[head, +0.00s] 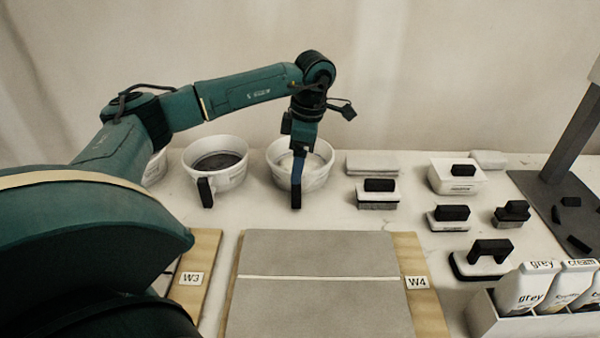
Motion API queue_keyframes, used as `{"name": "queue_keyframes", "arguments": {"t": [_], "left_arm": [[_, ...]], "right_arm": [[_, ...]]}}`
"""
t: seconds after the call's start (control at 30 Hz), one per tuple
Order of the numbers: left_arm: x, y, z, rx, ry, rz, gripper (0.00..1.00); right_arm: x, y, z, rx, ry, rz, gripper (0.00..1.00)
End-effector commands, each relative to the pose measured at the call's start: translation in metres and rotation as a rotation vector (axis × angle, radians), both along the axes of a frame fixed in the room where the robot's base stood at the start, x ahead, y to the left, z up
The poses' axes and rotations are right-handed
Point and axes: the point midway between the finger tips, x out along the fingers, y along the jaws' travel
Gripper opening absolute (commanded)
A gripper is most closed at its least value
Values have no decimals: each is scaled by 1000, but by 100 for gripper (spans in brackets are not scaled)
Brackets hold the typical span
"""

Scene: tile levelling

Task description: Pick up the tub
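A round white tub (318,177) with a black upright handle (296,197) on its near side stands on the table in the head view. A second white tub (232,177) with dark contents and a similar handle is to its left. A third tub (156,170) is mostly hidden behind my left arm. My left gripper (298,177) points down in front of the right-hand tub, its fingers at the top of the handle. The fingers are seen edge-on, so I cannot tell whether they are closed on it. My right gripper is not in view.
Black-handled floats (378,193) and a white rectangular box (455,186) stand to the right. A bottle tray (484,318) is at the near right, a dark post (575,125) behind it.

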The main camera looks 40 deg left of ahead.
Motion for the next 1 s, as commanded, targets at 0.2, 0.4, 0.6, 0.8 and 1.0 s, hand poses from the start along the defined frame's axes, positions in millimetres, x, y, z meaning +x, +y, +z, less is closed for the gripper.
{"name": "queue_keyframes", "arguments": {"t": [0.2, 0.4, 0.6, 0.8, 1.0], "left_arm": [[-3, 0, -31, 1, 5, 0, 79], [-4, 2, -50, 0, 1, 0, 79], [-4, 2, -51, 0, 1, 0, 79], [-4, 2, -50, -1, 1, 0, 65], [-4, 2, -50, -1, 1, 0, 49]], "right_arm": [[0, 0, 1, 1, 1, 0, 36], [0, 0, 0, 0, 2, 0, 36], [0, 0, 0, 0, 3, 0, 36], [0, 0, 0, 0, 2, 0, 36], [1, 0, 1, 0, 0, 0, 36]]}}
